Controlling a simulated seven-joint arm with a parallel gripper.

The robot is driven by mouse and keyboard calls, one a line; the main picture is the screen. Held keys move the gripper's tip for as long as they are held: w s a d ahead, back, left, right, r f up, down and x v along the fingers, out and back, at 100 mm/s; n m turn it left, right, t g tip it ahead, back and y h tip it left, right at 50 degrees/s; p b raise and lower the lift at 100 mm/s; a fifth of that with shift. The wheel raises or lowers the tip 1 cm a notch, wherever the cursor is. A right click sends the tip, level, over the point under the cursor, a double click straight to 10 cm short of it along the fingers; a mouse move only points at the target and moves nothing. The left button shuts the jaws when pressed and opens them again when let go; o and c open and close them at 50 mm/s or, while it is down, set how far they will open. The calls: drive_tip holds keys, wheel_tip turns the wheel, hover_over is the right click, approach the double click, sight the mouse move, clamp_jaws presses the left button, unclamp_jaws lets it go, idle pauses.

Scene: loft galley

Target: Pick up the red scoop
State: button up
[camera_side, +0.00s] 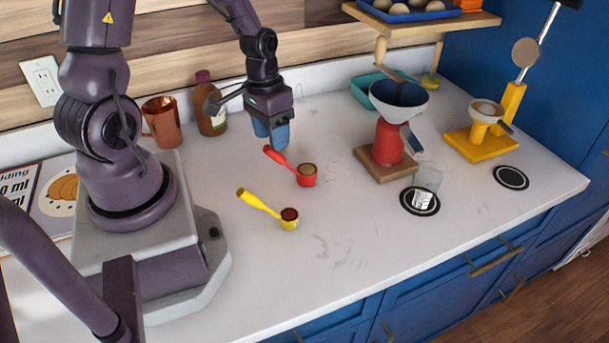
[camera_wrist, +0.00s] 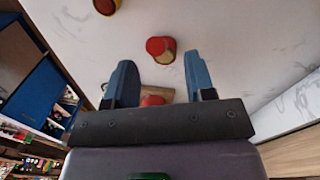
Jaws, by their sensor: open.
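The red scoop (camera_side: 306,181) lies on the white counter, its cup filled with something brown and its handle pointing back and left. In the wrist view the red scoop (camera_wrist: 156,46) shows small, ahead of the fingers and between their lines, with a tan patch at its right; cup and handle are hard to tell apart there. My gripper (camera_side: 270,133) is above the handle end in the side view, with blue fingers pointing down. In the wrist view my gripper (camera_wrist: 160,72) is open, with nothing held between the fingers.
A yellow scoop (camera_side: 289,224) lies in front and left of the red one. A red grinder (camera_side: 388,145) on a wooden base stands to the right, a yellow stand (camera_side: 480,147) beyond it. A bottle (camera_side: 211,112) and copper mug (camera_side: 162,123) stand behind. The front counter is clear.

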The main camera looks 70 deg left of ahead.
sight(276, 154)
drive_tip(key=shift+w+d+f, duration=0.1)
drive_tip(key=shift+d+f, duration=0.05)
drive_tip(key=shift+f, duration=1.15)
drive_tip(key=shift+w+d+f, duration=0.1)
drive_tip(key=shift+d+f, duration=0.05)
drive_tip(key=shift+f, duration=1.15)
clamp_jaws()
